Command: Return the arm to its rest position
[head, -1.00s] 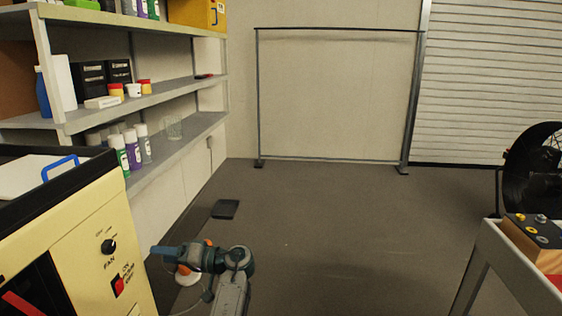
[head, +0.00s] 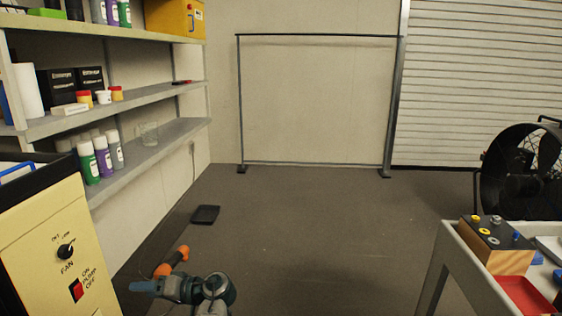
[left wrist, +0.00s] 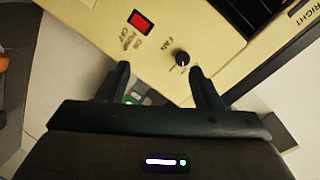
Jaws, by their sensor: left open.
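My left gripper (head: 143,287) is low in the head view, to the right of the cream machine panel, with its arm at the bottom edge. In the left wrist view its two fingers (left wrist: 162,82) stand apart with nothing between them. Beyond the fingers is the cream panel (left wrist: 215,25) with a black fan knob (left wrist: 182,59) and a red pump switch (left wrist: 140,20). In the head view the same fan knob (head: 66,251) and red switch (head: 76,291) show at the lower left. My right gripper is not in view.
Shelves (head: 120,119) with bottles and boxes line the left wall. An orange object (head: 171,261) is just behind my left gripper. A black tray (head: 205,215) lies on the floor. A cart (head: 447,242) with a red tray (head: 524,293) stands at right, before a fan (head: 520,170). The middle floor is clear.

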